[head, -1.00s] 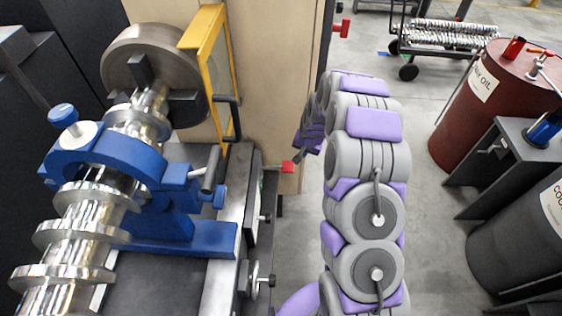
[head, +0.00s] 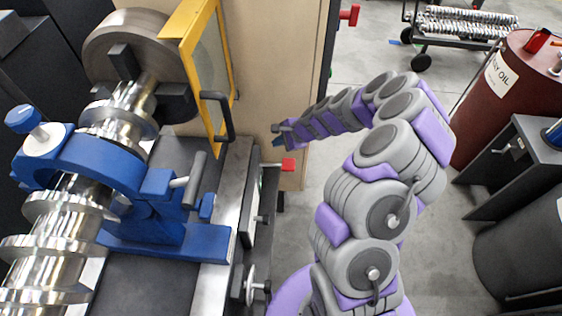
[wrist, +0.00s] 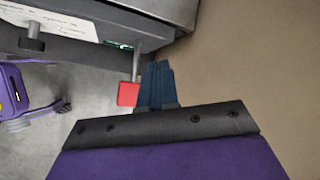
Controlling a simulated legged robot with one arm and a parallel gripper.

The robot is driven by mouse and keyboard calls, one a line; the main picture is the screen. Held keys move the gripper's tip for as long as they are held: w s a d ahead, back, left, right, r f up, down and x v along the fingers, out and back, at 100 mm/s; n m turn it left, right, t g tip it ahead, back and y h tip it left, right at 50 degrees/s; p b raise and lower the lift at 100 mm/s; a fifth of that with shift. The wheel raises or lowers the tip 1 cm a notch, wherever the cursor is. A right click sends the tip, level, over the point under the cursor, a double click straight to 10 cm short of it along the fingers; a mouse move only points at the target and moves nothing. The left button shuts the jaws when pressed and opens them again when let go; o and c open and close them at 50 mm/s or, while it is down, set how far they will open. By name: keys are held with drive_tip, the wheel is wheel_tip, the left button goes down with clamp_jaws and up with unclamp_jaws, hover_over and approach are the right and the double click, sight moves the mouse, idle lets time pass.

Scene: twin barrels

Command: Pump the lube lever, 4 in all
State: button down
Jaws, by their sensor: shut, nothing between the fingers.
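The lube lever shows as a thin rod with a red knob (head: 288,164) on the side of the lathe, low on its right. The knob also shows in the wrist view (wrist: 128,94), with its rod running up to the machine's dark edge. My gripper (head: 277,138) is shut and empty, just above the knob in the head view. In the wrist view its blue fingers (wrist: 158,68) lie together just right of the knob. I cannot tell whether they touch it.
The lathe with its blue steady rest (head: 100,165) and shiny crankshaft (head: 60,220) fills the left. A beige panel (head: 270,70) stands behind the lever. A red oil barrel (head: 500,95) and dark stands are at right. Grey floor lies between.

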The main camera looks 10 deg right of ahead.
drive_tip(key=shift+a+f, duration=0.1)
drive_tip(key=shift+f, duration=0.05)
drive_tip(key=b, duration=0.6)
hover_over(284, 164)
drive_tip(key=f, duration=0.7)
drive_tip(key=shift+a+f, duration=0.15)
drive_tip(key=shift+a, duration=0.25)
drive_tip(key=shift+d+f+b, duration=0.1)
drive_tip(key=shift+f+b, duration=0.2)
drive_tip(key=shift+f, duration=0.3)
drive_tip(key=shift+s+d+f+b, duration=0.15)
drive_tip(key=shift+f+b, duration=0.15)
drive_tip(key=shift+f, duration=0.6)
drive_tip(key=shift+w+d+f+b, duration=0.1)
drive_tip(key=shift+f+b, duration=0.15)
drive_tip(key=shift+f, duration=0.65)
idle(2.3)
drive_tip(key=shift+r, duration=0.1)
idle(0.4)
drive_tip(key=shift+a+r+p, duration=0.2)
drive_tip(key=shift+r+p, duration=1.4)
drive_tip(key=shift+r, duration=0.2)
